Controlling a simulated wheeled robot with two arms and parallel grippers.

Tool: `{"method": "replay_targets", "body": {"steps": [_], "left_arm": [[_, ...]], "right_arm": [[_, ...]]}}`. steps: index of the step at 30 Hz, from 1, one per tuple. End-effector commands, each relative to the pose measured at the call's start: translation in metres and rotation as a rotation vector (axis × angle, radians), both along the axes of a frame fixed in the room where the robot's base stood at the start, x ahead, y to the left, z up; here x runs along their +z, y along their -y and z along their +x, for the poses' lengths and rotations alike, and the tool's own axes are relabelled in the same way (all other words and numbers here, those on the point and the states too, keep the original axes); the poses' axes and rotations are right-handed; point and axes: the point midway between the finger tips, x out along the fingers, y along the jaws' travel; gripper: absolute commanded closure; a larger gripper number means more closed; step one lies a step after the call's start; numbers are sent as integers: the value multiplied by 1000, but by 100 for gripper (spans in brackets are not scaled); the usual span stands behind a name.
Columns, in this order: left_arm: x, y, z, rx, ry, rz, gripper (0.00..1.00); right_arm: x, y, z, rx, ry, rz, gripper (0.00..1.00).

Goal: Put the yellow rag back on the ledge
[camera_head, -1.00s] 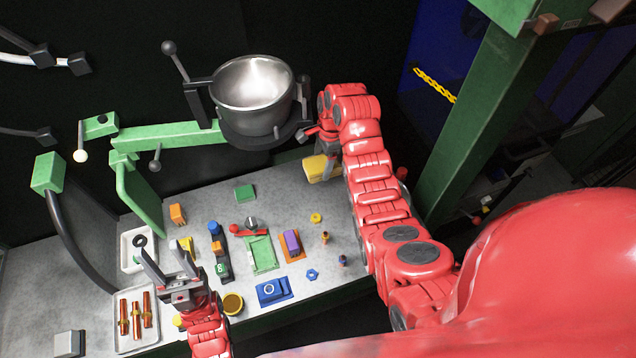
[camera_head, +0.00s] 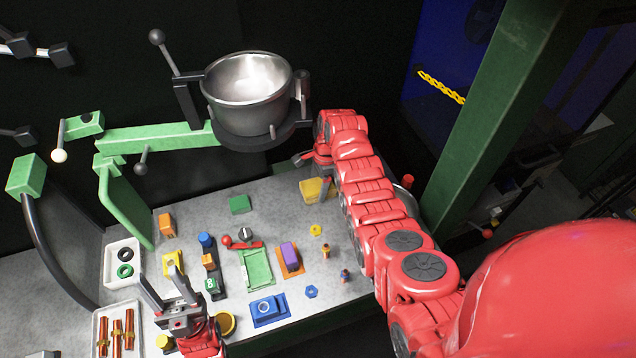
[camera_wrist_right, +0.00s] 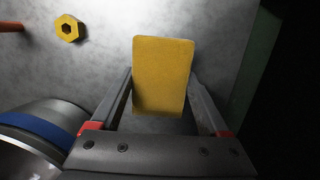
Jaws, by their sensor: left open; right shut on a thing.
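The yellow rag (camera_head: 314,190) hangs below my right gripper (camera_head: 322,172) in the head view, over the grey table's back right part. In the right wrist view the yellow rag (camera_wrist_right: 162,75) is a flat rectangle between the two fingers of my right gripper (camera_wrist_right: 162,95), which is shut on it. Whether the rag touches the table is hard to tell. My left gripper (camera_head: 168,297) is open and empty above the table's front left. I cannot pick out the ledge for certain.
A metal pot (camera_head: 248,85) sits in a ring on a green swing arm (camera_head: 155,137) left of my right gripper. The grey table (camera_head: 210,205) holds several coloured parts and white trays (camera_head: 106,275) at left. A green post (camera_head: 500,120) stands at right.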

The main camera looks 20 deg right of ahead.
Motion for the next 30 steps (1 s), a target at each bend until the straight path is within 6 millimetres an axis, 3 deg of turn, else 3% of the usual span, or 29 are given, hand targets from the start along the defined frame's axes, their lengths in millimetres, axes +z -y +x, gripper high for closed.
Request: {"method": "replay_targets", "body": {"steps": [14,15,18,30], "left_arm": [[1,0,0,0,0,0,50],[1,0,0,0,0,0,50],[1,0,0,0,0,0,50],[0,0,0,0,0,0,50]], "right_arm": [[-6,0,1,-1,1,-1,92],[-6,0,1,-1,1,-1,18],[-6,0,1,0,1,-1,0],[2,1,1,-1,0,0,0]]}}
